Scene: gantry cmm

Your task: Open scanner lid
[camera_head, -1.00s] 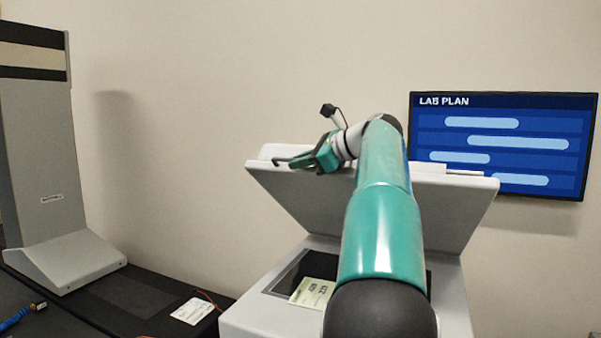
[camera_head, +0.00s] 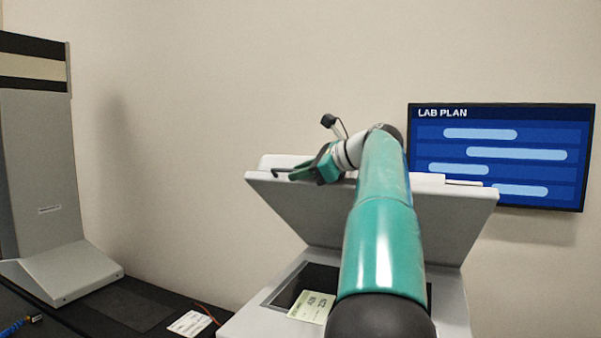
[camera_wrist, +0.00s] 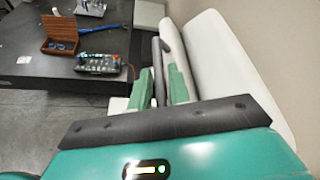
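The scanner (camera_head: 255,322) is a pale grey box in front of me with a dark recess in its top. Its lid (camera_head: 310,208) stands raised and tilted up at the back, leaving the recess open. A dark bar handle (camera_wrist: 158,62) runs along the lid's edge; its end shows in the head view (camera_head: 281,171). My gripper (camera_head: 303,174) is at the lid's upper left edge. In the wrist view its green fingers (camera_wrist: 160,88) lie on both sides of the bar and look closed on it. My arm hides the scanner's right part.
A green-white label card (camera_head: 311,307) lies in the recess. A tall grey column unit (camera_head: 45,190) stands at left, with a white card (camera_head: 190,323) on the dark table. The wrist view shows a wooden box (camera_wrist: 62,35) and a control box (camera_wrist: 100,65). A wall screen (camera_head: 500,155) hangs behind.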

